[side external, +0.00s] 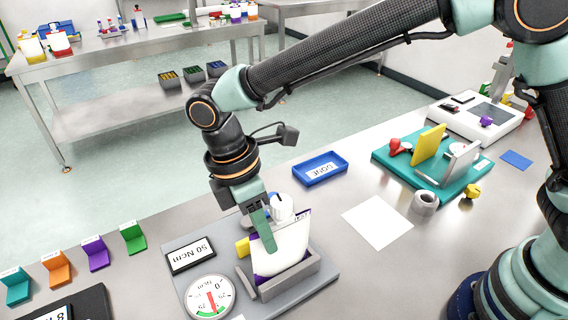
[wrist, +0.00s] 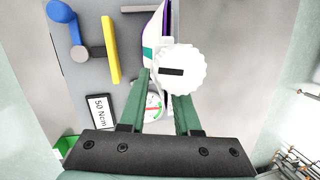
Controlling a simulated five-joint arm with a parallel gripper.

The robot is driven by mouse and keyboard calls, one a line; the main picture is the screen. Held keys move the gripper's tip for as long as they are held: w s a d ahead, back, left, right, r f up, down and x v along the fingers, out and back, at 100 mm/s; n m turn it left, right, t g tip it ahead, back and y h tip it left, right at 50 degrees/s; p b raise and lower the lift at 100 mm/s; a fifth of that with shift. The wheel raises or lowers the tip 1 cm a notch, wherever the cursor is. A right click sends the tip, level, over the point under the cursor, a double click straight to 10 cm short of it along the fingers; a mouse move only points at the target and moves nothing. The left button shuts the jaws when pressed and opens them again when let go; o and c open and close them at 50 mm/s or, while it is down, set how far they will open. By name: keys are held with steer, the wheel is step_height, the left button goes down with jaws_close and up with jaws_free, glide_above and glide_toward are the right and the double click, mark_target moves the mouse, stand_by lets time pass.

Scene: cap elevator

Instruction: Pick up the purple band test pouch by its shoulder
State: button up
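The white pouch (side external: 287,242) with a purple band along its bottom stands upright in a grey holder (side external: 290,282) in the side view. Its white ridged cap (side external: 281,207) sits at the top. In the wrist view the cap (wrist: 181,70) covers part of the fingertips, and the pouch (wrist: 155,38) shows as a thin white and purple edge behind it. My gripper (side external: 265,235) points down at the pouch's upper left shoulder. One green finger lies in front of the pouch face; the other is hidden. I cannot tell whether the fingers press on the pouch.
The grey fixture plate carries a dial gauge (side external: 209,299), a "50 Ncm" sign (side external: 191,255) and a yellow part (side external: 243,246). A blue DONE tray (side external: 320,168) and a white sheet (side external: 377,222) lie to the right. A teal fixture (side external: 390,163) stands farther right. Coloured label stands (side external: 95,252) are at left.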

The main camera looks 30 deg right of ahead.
jaws_close()
stand_by(1.1)
